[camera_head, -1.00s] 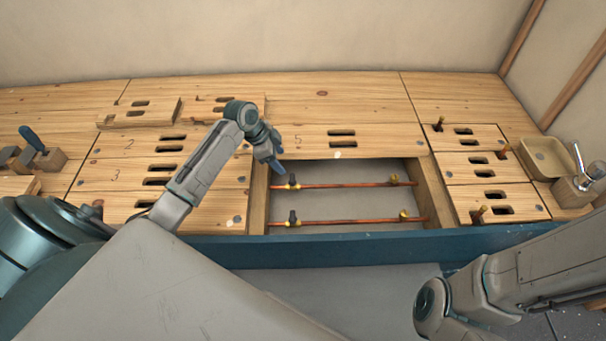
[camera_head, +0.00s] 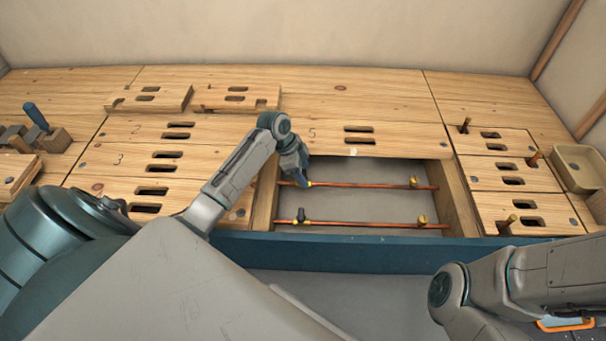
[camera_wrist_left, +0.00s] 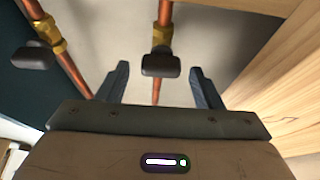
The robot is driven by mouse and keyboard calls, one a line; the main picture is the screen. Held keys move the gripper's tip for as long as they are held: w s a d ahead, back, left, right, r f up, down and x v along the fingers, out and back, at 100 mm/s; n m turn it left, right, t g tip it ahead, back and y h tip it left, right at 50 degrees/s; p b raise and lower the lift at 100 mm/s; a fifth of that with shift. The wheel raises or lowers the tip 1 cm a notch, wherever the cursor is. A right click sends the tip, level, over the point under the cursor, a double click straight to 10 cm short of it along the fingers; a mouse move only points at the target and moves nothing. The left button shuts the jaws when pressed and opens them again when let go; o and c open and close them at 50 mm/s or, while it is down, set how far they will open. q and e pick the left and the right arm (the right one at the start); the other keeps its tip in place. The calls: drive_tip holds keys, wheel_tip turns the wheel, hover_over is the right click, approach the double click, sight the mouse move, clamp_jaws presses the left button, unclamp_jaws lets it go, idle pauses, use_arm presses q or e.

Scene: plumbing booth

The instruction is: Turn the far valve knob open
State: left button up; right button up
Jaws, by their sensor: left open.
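Two copper pipes with valves run across an opening in the bench. The far pipe (camera_head: 365,185) has a brass valve (camera_wrist_left: 162,36) with a dark knob (camera_wrist_left: 160,66); in the head view my gripper hides this knob. My left gripper (camera_head: 306,184) is at the left end of the far pipe. In the left wrist view its open fingers (camera_wrist_left: 159,70) stand either side of the far knob, with gaps; I cannot tell its depth between them. The near valve's dark knob (camera_head: 301,214) also shows in the left wrist view (camera_wrist_left: 33,57). My right gripper is out of view.
Wooden walls (camera_head: 459,198) border the opening. Slotted wooden panels (camera_head: 510,173) lie on both sides, with upright copper stubs on the right. A tan tray (camera_head: 580,168) sits at the far right. A blue-handled tool (camera_head: 36,117) stands at the left.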

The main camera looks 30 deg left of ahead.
use_arm(q)
drive_tip(key=c, duration=1)
drive_tip(key=shift+d, duration=0.1)
